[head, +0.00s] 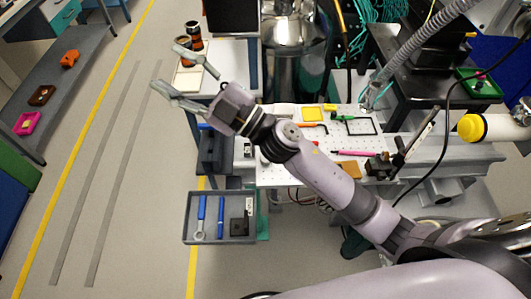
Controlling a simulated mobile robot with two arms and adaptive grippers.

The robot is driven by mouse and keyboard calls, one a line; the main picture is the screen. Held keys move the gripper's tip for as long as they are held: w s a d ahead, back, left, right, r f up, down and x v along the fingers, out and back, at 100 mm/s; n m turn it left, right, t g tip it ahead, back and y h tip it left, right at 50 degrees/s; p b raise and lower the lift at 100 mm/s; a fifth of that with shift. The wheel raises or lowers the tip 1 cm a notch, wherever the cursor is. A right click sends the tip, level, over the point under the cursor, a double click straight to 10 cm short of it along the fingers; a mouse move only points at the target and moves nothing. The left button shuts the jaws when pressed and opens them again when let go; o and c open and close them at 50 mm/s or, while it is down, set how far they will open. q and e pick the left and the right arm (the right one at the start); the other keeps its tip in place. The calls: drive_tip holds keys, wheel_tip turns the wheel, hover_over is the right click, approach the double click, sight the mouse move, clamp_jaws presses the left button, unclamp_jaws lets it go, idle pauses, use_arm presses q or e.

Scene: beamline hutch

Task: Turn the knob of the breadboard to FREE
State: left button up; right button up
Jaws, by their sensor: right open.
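The white perforated breadboard (290,172) lies on a bench right of centre. My right arm crosses over it from the lower right and hides part of it. I cannot make out its knob or any FREE marking; the knob may be hidden behind my arm or too small to tell. My right gripper (168,71) is open and empty, with its two grey fingers spread. It is up and to the left of the breadboard, over the floor and the edge of a small white table. My left gripper is not in view.
Several tools and frames lie on the breadboard, including a yellow frame (397,114) and a pink rod (357,153). A grey tray (220,240) with blue tools sits below left. A white table (228,62) holds dark jars (193,37).

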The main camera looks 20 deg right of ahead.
drive_tip(key=s+a+n+g+y, duration=0.3)
drive_tip(key=a+n+g, duration=0.2)
drive_tip(key=n+g, duration=0.2)
drive_tip(key=n+g+h, duration=0.6)
drive_tip(key=g+h, duration=0.2)
drive_tip(key=h, duration=1.3)
approach(266, 157)
wheel_tip(266, 157, down, 9)
drive_tip(key=p, duration=0.4)
drive_tip(key=shift+s+a+r, duration=0.1)
drive_tip(key=shift+a+r, duration=0.05)
drive_tip(key=c, duration=1.1)
drive_tip(key=shift+c, duration=0.2)
